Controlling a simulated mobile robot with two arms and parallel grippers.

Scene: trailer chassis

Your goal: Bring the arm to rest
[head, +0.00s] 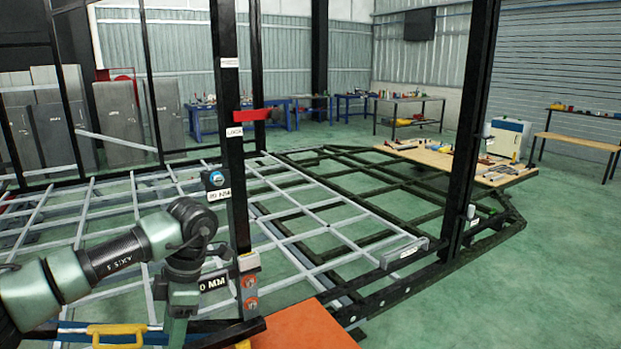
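My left arm (92,265), grey-green with black joints, comes in from the lower left. Its wrist bends downward beside a black upright post (232,150). My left gripper (182,298) points down in front of the chassis near the post's foot. Its fingertips are not clear, so I cannot tell whether it is open or shut, or whether it touches anything. My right arm and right gripper are not in view.
A trailer chassis (330,206) of grey and black bars fills the middle floor. Another black post (470,130) stands at right. A wooden board (430,158) with tools lies behind it. An orange surface (305,330) and a yellow handle (117,332) are close by. Green floor is free at right.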

